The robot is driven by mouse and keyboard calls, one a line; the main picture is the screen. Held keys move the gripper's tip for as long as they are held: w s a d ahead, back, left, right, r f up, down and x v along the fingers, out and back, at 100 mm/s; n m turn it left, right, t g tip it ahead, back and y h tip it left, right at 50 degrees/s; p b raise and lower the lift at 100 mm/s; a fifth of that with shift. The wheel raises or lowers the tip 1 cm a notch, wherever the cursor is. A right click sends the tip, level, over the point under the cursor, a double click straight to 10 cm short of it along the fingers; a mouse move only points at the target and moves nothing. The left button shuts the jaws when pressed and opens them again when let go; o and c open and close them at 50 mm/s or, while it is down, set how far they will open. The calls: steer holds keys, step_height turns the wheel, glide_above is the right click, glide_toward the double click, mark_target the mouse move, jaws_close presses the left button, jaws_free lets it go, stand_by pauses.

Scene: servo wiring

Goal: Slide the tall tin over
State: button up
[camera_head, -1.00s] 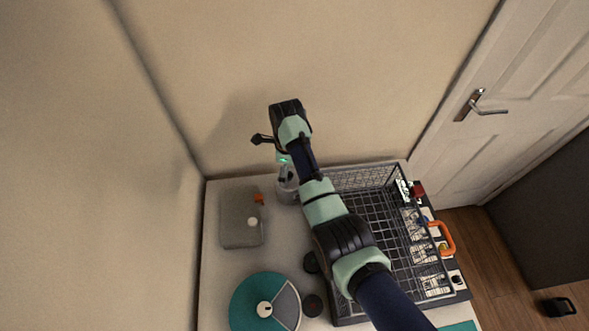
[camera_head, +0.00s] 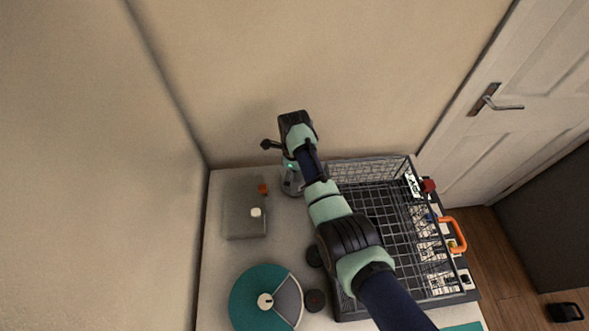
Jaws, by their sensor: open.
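My arm reaches from the lower right to the back of the table, with its wrist near the wall. My gripper (camera_head: 291,181) points down below the wrist, at the table's back edge just left of the wire basket. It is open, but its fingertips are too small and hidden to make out. A grey, rounded shape shows under the wrist there. I cannot tell how much of it is gripper and how much is the tall tin. No other tall tin is clearly visible.
The wire basket (camera_head: 388,214) stands right of the gripper. A grey box (camera_head: 243,220) lies to the left, with a small orange piece (camera_head: 263,189) beside it. A teal and grey disc (camera_head: 255,292) and dark round pieces (camera_head: 315,300) lie in front. Walls close the back and left.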

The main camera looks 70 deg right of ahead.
steer(key=shift+f, duration=0.15)
steer(key=c, duration=1.1)
steer(key=shift+w+a+b, duration=0.2)
steer(key=shift+w+b, duration=0.3)
steer(key=shift+w, duration=0.35)
steer(key=o, duration=1.1)
step_height(320, 180, up, 12)
steer(key=shift+r, duration=0.1)
